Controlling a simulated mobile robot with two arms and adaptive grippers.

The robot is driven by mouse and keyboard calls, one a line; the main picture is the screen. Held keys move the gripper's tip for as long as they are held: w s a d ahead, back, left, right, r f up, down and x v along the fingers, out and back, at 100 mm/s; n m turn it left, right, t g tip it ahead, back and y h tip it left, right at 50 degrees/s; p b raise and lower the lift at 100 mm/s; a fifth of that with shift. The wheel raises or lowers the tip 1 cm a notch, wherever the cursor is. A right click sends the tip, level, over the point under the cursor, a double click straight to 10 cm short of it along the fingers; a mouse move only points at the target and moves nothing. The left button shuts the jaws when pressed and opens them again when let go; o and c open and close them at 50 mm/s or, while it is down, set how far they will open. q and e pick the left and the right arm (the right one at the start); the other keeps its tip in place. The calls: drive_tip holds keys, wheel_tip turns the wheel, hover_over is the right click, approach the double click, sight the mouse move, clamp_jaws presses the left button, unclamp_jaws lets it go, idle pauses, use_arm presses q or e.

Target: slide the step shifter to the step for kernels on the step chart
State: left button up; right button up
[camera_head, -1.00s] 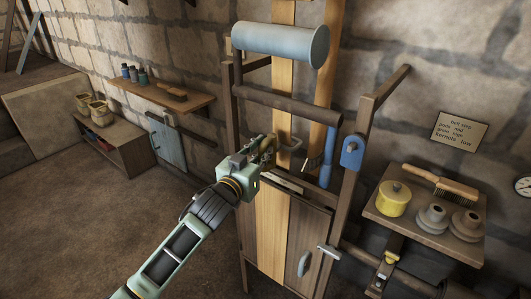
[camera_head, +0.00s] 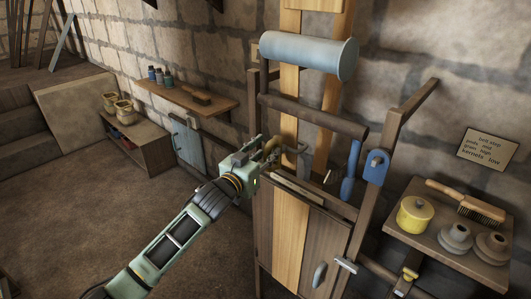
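The step chart (camera_head: 487,149) is a tan card on the stone wall at the right; its small text appears to read pods mid, grain high, kernels low. A grey metal bracket (camera_head: 304,157), which may be the step shifter, sits in front of the pale belt in the middle of the wooden frame. My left gripper (camera_head: 271,149) is just left of this bracket, at about its height. Its fingers are small and overlap the frame, so I cannot tell whether they touch or hold anything. My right gripper is out of view.
A grey-blue roller (camera_head: 308,57) spans the frame top, with a dark bar (camera_head: 315,116) below. A blue-handled lever (camera_head: 350,172) hangs right of the bracket. A shelf (camera_head: 440,240) at right holds a yellow pot (camera_head: 415,215), a brush (camera_head: 466,201) and grey pieces (camera_head: 456,238).

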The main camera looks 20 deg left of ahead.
use_arm(q)
drive_tip(key=shift+d, duration=0.1)
drive_tip(key=shift+s, duration=0.3)
drive_tip(key=s+a, duration=0.1)
drive_tip(key=s, duration=1)
drive_tip(key=shift+s+a, duration=0.15)
drive_tip(key=shift+a, duration=0.25)
